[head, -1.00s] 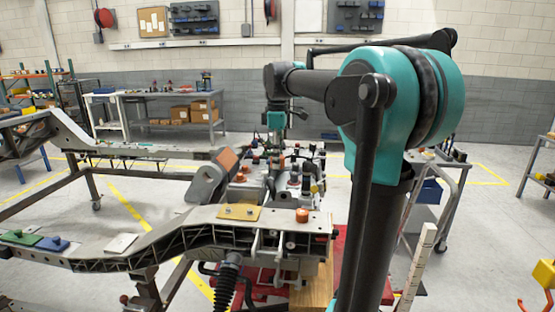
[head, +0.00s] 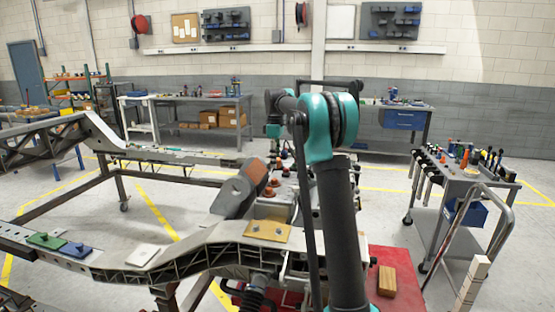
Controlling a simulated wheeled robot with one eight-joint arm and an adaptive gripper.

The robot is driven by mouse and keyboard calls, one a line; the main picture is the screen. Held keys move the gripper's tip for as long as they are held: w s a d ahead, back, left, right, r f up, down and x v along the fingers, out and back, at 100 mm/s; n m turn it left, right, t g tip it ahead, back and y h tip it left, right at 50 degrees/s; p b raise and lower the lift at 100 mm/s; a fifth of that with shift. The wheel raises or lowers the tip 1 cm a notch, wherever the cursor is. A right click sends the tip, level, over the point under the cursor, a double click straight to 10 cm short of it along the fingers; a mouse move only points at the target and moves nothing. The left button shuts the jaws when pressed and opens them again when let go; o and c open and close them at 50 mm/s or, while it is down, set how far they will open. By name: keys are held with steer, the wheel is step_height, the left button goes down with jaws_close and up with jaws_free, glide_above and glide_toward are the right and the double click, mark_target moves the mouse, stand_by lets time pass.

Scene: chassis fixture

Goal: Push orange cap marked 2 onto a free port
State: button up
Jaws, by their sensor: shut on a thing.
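My gripper (head: 274,143) is small and far off in the head view, at the end of my arm above the back of the chassis fixture. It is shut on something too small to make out. Several orange caps (head: 269,192) stand on the fixture behind the near beam. Their numbers cannot be read, so I cannot tell which is marked 2. Ports and their occupancy cannot be made out. My arm hides part of the fixture and the right end of the near beam.
The chassis beam (head: 200,250) crosses the front, with a yellow plate (head: 268,230) on top. A wooden block (head: 386,281) lies on the red base (head: 407,262). A tool cart (head: 465,178) stands at right. Grey floor lies between.

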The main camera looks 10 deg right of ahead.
mark_target(274, 179)
steer(key=shift+w+a+f, duration=0.15)
steer(key=shift+w+f, duration=0.2)
steer(key=shift+w, duration=0.3)
steer(key=shift+f, duration=2)
steer(key=shift+f, duration=0.2)
steer(key=shift+f, duration=1)
steer(key=shift+f, duration=0.45)
steer(key=o, duration=0.9)
